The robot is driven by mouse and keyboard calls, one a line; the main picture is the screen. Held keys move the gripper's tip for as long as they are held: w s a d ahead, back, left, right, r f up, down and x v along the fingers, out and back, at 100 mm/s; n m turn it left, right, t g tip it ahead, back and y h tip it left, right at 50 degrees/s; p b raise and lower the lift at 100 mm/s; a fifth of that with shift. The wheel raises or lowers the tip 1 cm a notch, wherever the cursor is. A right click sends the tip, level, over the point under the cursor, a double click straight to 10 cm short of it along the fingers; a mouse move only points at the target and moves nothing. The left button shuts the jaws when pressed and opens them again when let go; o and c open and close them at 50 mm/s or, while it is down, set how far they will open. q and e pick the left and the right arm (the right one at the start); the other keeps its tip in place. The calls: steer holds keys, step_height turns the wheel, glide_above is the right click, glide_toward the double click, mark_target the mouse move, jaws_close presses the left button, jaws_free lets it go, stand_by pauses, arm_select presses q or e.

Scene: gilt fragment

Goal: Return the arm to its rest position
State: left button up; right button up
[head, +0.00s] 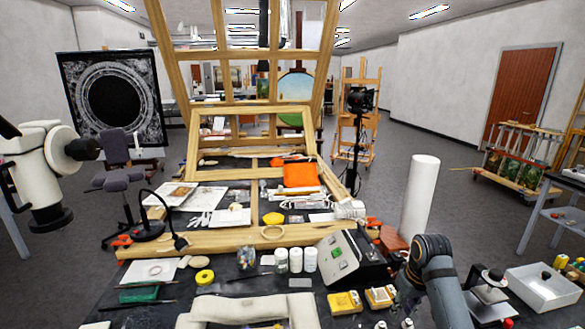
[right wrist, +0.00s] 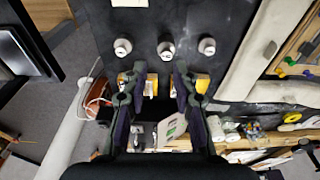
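My right arm (head: 436,272) reaches in at the lower right of the head view, over the right part of the cluttered workbench. In the right wrist view my right gripper (right wrist: 160,75) has its two fingers apart, with nothing seen held between them. It points down over the bench, above two yellow-topped blocks that show partly behind the fingers. In the head view the yellow blocks (head: 345,302) lie just left of the arm. The fingertips are not clear in the head view. My left gripper is not in view.
A grey sloped instrument box (head: 350,258) and a white cylinder (head: 419,196) stand near my right arm. Three small round-topped containers (right wrist: 166,50) stand past the fingertips. A white tray (head: 543,289) lies to the right. A wooden easel frame (head: 250,150) rises behind the bench.

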steer(key=shift+t+h, duration=0.4)
steer(key=shift+t, duration=0.2)
steer(key=s+a+f, duration=0.1)
steer(key=s+f, duration=0.2)
steer(key=s, duration=0.2)
steer(key=s+a+f, duration=0.1)
steer(key=s+f, duration=0.3)
steer(key=s, duration=0.1)
steer(key=s+a+f, duration=0.1)
steer(key=s+f, duration=0.2)
steer(key=s, duration=0.2)
steer(key=shift+s+a+f, duration=0.15)
steer(key=shift+s+f, duration=0.1)
steer(key=shift+f, duration=0.05)
steer(key=s+a, duration=0.1)
steer(key=s, duration=0.9)
step_height(320, 180, down, 24)
steer(key=s+d+m, duration=0.1)
steer(key=s+d, duration=0.1)
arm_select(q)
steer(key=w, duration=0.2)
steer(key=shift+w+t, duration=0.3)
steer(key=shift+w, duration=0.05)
arm_select(e)
steer(key=s+d+f+g, duration=0.1)
steer(key=s+f, duration=1.7)
steer(key=s, duration=0.1)
steer(key=shift+d+g, duration=0.3)
steer(key=shift+g, duration=0.1)
